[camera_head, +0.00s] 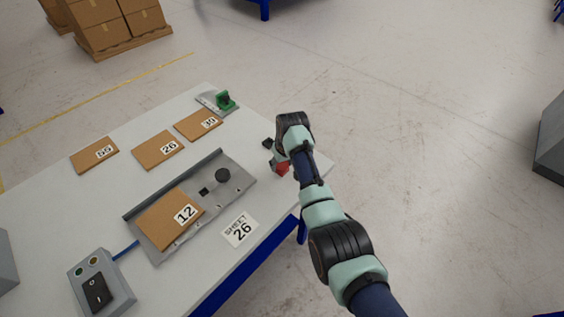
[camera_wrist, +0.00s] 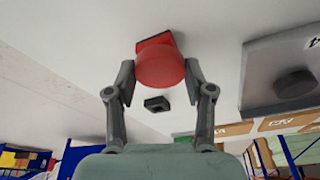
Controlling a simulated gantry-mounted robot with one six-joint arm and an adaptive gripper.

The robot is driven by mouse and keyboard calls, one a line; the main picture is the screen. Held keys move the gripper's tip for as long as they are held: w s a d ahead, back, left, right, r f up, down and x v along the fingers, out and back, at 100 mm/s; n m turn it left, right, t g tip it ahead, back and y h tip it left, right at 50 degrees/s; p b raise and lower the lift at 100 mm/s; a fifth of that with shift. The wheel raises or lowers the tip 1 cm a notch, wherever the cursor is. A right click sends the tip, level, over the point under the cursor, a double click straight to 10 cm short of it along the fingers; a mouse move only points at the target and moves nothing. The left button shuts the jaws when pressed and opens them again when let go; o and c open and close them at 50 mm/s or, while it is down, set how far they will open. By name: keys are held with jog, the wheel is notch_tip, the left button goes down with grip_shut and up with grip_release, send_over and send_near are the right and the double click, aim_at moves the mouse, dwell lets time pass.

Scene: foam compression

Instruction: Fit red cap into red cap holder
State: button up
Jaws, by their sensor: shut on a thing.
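The round red cap (camera_wrist: 160,70) sits between the two fingers of my gripper (camera_wrist: 160,67) in the wrist view, and the fingers are shut on its sides. The square red cap holder (camera_wrist: 154,40) shows directly behind the cap, on the white table. The cap overlaps the holder and hides most of it; I cannot tell whether it is seated or just above it. In the head view a red part (camera_head: 282,169) shows under my gripper at the table's right end; cap and holder cannot be told apart there.
A small black square holder (camera_wrist: 157,103) with a dark opening stands close by. Several brown boards, a green part (camera_head: 224,100) and a switch box (camera_head: 97,282) also stand on the table.

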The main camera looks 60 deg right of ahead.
jog(key=shift+f, duration=0.25)
jog(key=o, duration=1.1)
jog(key=v, duration=1.2)
